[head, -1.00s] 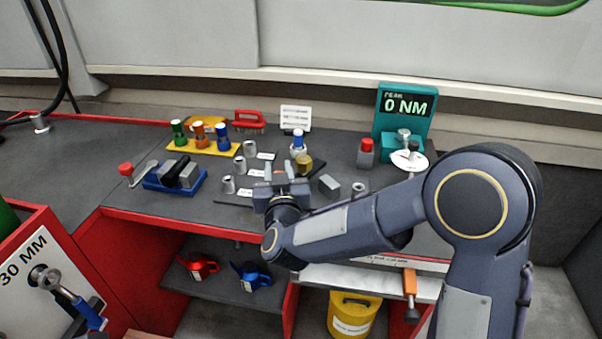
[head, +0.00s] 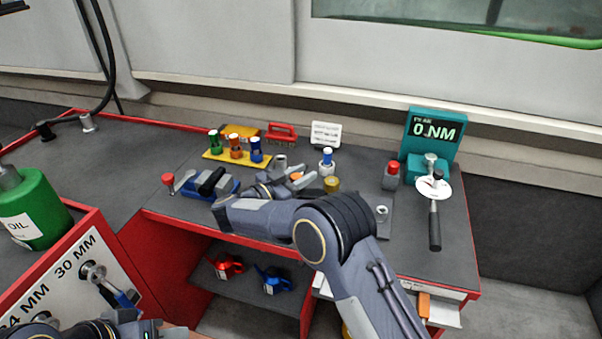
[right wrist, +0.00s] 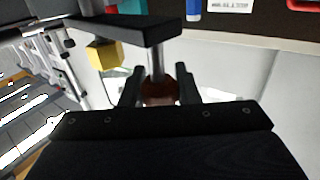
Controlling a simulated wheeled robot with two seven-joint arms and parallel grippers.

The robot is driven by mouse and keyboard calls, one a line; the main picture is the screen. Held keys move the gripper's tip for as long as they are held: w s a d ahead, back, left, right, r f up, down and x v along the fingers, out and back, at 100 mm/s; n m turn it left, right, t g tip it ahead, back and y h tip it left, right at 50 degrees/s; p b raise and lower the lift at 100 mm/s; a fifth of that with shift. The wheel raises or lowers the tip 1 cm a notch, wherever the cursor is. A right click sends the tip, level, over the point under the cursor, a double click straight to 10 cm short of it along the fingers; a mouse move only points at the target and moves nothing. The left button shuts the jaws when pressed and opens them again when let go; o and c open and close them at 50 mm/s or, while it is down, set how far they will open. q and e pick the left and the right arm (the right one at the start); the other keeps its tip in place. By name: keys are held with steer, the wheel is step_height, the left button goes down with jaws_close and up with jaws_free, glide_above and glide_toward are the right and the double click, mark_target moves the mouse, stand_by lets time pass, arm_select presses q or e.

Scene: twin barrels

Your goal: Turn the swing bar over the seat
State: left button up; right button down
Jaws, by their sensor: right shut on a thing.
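My right gripper (head: 282,183) is over the bench, partly hidden by its own wrist in the head view. In the right wrist view its two fingers (right wrist: 158,92) are shut around a reddish-brown knob (right wrist: 158,98) on a short metal post. The post joins the dark swing bar (right wrist: 125,37), which crosses above the fingers. A yellow block (right wrist: 106,55) shows beside the bar; a yellow piece also shows right of the gripper in the head view (head: 332,184). The seat cannot be made out clearly. Dark parts at the bottom left of the head view may be my left arm; its jaws cannot be read.
A blue fixture (head: 212,184) with a red-knobbed crank stands left of the gripper. Behind are a yellow rack (head: 238,156) and a blue-capped bottle (head: 326,162). A teal torque display (head: 433,142) stands at the right.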

steer(key=shift+w+d+m+g+h+p, duration=0.25)
steer(key=shift+w+m+g+h, duration=0.4)
steer(key=shift+g, duration=0.45)
steer(key=c, duration=1.1)
jaws_free()
steer(key=shift+s+a, duration=0.1)
steer(key=v, duration=0.7)
steer(key=shift+s+a, duration=0.2)
steer(key=shift+a, duration=0.05)
